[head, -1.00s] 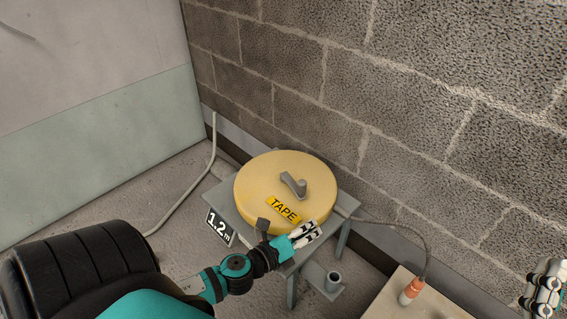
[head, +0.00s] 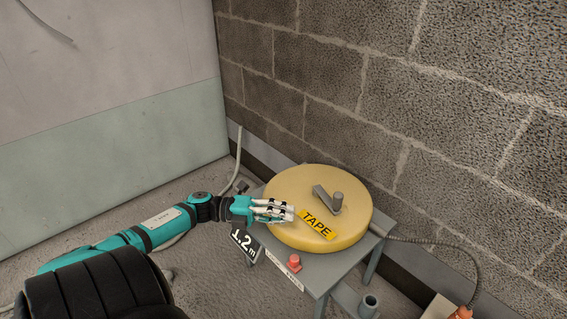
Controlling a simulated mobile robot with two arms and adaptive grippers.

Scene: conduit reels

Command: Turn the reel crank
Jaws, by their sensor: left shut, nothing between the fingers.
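The reel (head: 345,228) is a round yellow drum with a "TAPE" label, lying flat on a small grey stand (head: 385,218). My left gripper (head: 291,214) is shut and empty. It shows in front of the drum's left part, left of the label and short of the crank. I cannot tell whether it touches the drum. My right gripper is out of view.
A red part (head: 294,263) and a "1.2 m" sign (head: 244,245) are at the stand's front. A grey hose (head: 440,243) runs right to an orange connector (head: 461,312). A block wall (head: 400,110) stands close behind the reel.

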